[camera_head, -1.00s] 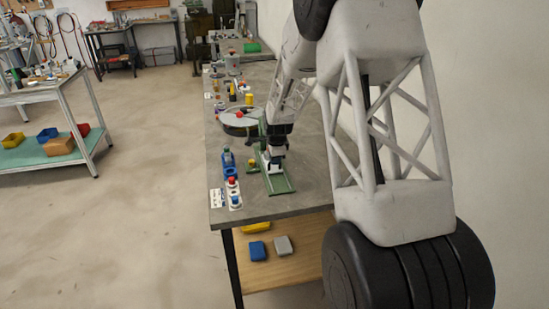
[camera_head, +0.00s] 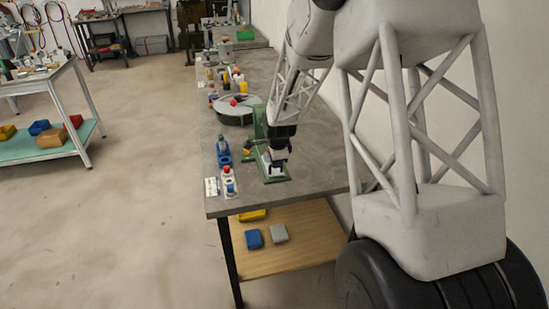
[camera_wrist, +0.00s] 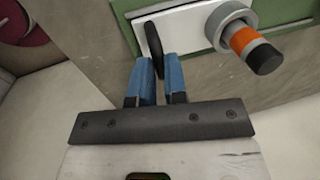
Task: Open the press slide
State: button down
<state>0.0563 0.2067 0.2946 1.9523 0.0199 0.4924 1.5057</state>
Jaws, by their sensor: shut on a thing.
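The green press (camera_head: 261,124) stands on the grey workbench, an upright frame on a green base. Its white slide (camera_head: 268,167) sits low on that base, partly hidden by my gripper (camera_head: 279,158). In the wrist view, the white slide plate (camera_wrist: 184,26) carries a grey ring, with an orange-banded, black-ended cylinder (camera_wrist: 251,47) through it. My gripper (camera_wrist: 157,62) has its blue fingers shut on a black upright handle (camera_wrist: 153,40) at the slide's edge.
A round tray (camera_head: 238,118) with a red item is behind the press. A blue bottle (camera_head: 223,147) and a red-topped item (camera_head: 228,180) stand to its left. The workbench's front edge (camera_head: 275,206) is close. Boxes lie on the lower shelf (camera_head: 310,245).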

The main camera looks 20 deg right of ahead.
jog(key=c, duration=1.2)
grip_release()
jog(key=shift+o, duration=0.2)
notch_tip(320, 180, up, 8)
jog(key=s, duration=0.1)
jog(key=shift+s+f, duration=0.15)
jog(key=shift+s, duration=0.15)
jog(key=s+a+r+n, duration=0.1)
jog(key=s+r+n, duration=0.5)
jog(key=s, duration=0.5)
jog(key=s+a+r+n, duration=0.1)
jog(key=s+r+n, duration=0.2)
jog(key=s+r, duration=0.65)
jog(key=s+a+n, duration=0.1)
jog(key=s+n, duration=0.7)
jog(key=s, duration=1.4)
jog(key=shift+s+a+r+n, duration=0.2)
jog(key=shift+s+a+n, duration=0.1)
jog(key=shift+n, duration=0.1)
